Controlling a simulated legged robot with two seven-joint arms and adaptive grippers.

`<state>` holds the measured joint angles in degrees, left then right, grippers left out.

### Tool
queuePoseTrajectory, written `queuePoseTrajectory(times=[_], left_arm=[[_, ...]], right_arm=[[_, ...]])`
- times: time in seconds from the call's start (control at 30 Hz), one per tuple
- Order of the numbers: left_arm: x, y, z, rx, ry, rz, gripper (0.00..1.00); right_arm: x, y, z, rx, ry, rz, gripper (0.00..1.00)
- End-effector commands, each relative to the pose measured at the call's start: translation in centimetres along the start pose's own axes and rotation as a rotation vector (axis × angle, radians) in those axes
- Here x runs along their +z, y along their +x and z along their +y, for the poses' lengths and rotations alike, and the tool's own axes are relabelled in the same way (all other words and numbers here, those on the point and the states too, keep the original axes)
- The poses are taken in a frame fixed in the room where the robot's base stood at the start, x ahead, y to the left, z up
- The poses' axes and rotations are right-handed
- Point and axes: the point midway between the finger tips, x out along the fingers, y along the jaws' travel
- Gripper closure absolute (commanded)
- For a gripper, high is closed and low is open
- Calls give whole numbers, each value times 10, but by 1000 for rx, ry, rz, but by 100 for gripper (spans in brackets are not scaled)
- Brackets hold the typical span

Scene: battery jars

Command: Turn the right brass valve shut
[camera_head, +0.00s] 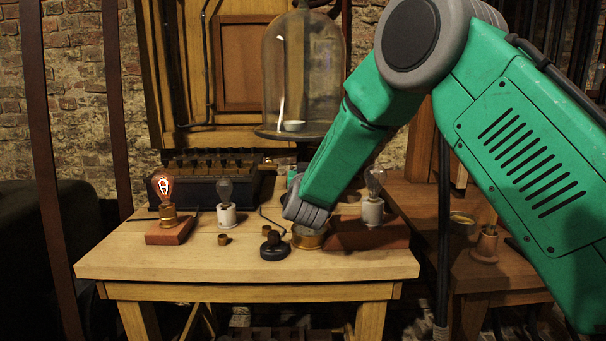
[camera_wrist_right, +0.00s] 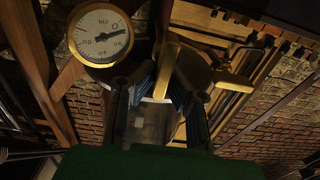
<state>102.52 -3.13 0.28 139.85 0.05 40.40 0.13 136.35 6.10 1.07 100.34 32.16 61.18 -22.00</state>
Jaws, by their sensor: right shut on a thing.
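In the right wrist view, a brass valve (camera_wrist_right: 232,80) with bar-like handle arms sits just beyond my right gripper (camera_wrist_right: 162,88). The fingers stand on either side of one brass arm and are shut on it. A round white dial gauge (camera_wrist_right: 100,36) with a brass rim is beside the valve, at upper left. In the head view, my green right arm comes in from the right and reaches down over the table; its gripper and the valve cannot be made out there. My left gripper is in neither view.
A wooden table (camera_head: 140,262) carries a glowing bulb on a block (camera_head: 168,232), an unlit bulb (camera_head: 226,205), a black knob (camera_head: 273,247), a brass cup (camera_head: 309,240) and another bulb (camera_head: 373,208). A glass bell jar (camera_head: 290,75) stands behind. The table's front left is clear.

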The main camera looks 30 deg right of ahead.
Motion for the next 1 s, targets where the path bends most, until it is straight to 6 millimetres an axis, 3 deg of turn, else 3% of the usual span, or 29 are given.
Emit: queuePoseTrajectory(times=[0.37, 1.0], left_arm=[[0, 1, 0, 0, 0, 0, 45], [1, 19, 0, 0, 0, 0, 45]], right_arm=[[0, 1, 6, 3, 200, 2, 100], [7, 1, 18, 6, 805, 5, 100]])
